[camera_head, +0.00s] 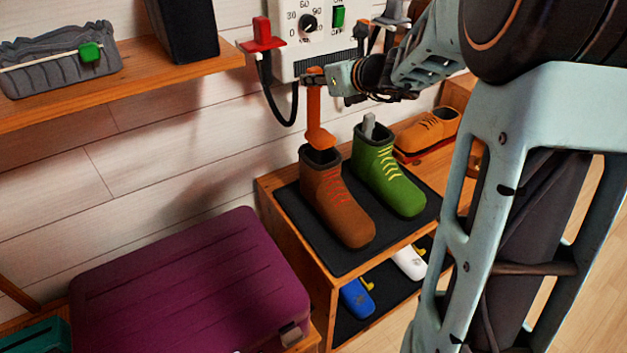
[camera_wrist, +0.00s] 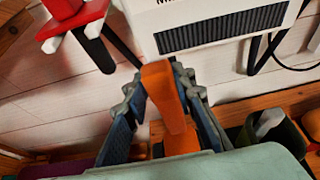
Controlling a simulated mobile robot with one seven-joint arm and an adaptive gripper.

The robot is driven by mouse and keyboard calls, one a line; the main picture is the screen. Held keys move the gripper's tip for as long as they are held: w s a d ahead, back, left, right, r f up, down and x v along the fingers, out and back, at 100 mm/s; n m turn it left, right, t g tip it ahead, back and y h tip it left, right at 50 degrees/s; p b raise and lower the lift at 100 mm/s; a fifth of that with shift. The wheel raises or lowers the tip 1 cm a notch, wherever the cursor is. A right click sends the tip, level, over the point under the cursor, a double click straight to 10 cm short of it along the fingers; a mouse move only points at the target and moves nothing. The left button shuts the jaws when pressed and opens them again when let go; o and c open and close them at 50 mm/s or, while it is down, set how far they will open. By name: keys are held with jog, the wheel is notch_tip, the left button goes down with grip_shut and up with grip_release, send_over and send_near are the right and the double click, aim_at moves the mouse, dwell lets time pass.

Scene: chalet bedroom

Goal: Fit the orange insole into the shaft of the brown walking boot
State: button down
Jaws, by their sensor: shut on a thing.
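The orange insole (camera_head: 315,113) hangs upright from my gripper (camera_head: 311,79), which is shut on its upper end. In the wrist view the insole (camera_wrist: 168,100) stands between the two fingers of my gripper (camera_wrist: 160,90). The brown walking boot (camera_head: 335,205) with red laces stands on the dark mat of the shelf, its shaft opening upward. The insole's lower end is at or just above the far side of the shaft opening in the head view; I cannot tell whether it has entered. The brown boot is mostly hidden in the wrist view.
A green boot (camera_head: 388,178) with a grey insert stands right beside the brown boot. A wall-mounted dryer unit (camera_head: 315,45) with a red nozzle (camera_head: 262,35) and hose is behind my gripper. A purple suitcase (camera_head: 190,285) lies at lower left.

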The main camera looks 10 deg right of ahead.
aim_at(316, 141)
notch_tip(316, 141, down, 18)
jog(key=b, duration=0.6)
jog(key=shift+f, duration=0.1)
jog(key=c, duration=1.6)
grip_release()
